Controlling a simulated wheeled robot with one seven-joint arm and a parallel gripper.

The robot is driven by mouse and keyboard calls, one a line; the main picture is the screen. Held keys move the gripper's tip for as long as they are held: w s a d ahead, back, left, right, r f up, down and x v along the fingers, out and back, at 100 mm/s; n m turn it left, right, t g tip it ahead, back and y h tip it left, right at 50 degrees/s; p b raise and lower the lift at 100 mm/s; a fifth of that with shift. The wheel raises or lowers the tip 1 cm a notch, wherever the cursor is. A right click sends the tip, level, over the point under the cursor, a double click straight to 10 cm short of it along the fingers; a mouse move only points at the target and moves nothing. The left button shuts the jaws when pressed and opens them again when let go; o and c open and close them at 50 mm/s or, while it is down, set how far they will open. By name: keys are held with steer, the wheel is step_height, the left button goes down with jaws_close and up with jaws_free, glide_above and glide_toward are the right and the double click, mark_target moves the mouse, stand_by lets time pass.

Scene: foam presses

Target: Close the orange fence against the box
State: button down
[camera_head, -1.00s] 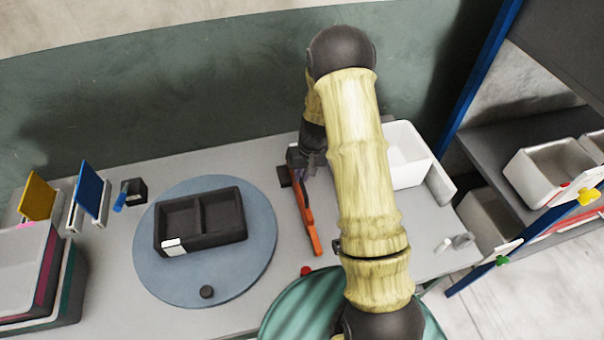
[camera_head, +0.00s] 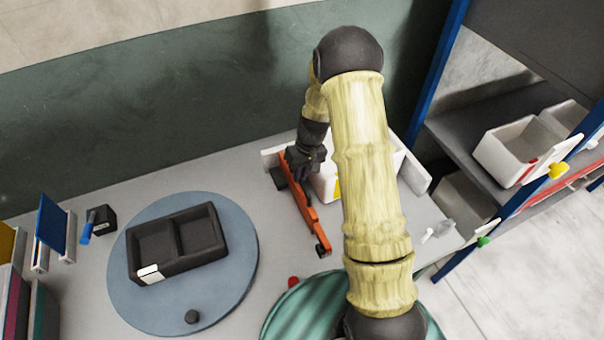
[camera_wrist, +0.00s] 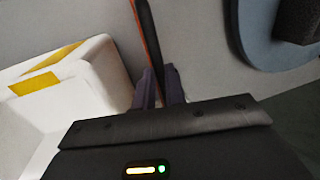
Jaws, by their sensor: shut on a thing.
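The orange fence (camera_head: 305,205) is a long narrow bar on the grey table, running from its dark end block toward the front. My gripper (camera_head: 304,165) is shut on the fence near its far end. In the wrist view the two fingers (camera_wrist: 159,88) stand on either side of the fence's orange and dark bar (camera_wrist: 147,42). The white box (camera_head: 324,182) is just right of the fence, mostly hidden behind my arm. In the wrist view the open box (camera_wrist: 85,85) with a yellow label lies left of the fence, with a narrow strip of table between them at the top.
A blue-grey round plate (camera_head: 238,265) with a dark two-compartment tray (camera_head: 205,262) lies left of the fence. A red knob (camera_head: 293,282) is near the front. A white rail (camera_head: 415,176) stands right of the box. A shelf (camera_head: 455,135) with white bins is at the right.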

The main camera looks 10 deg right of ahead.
steer(key=c, duration=1.5)
jaws_free()
steer(key=shift+o, duration=0.2)
steer(key=d+r+b, duration=0.3)
steer(key=r, duration=1.4)
steer(key=shift+w+d, duration=0.2)
steer(key=shift+w, duration=0.1)
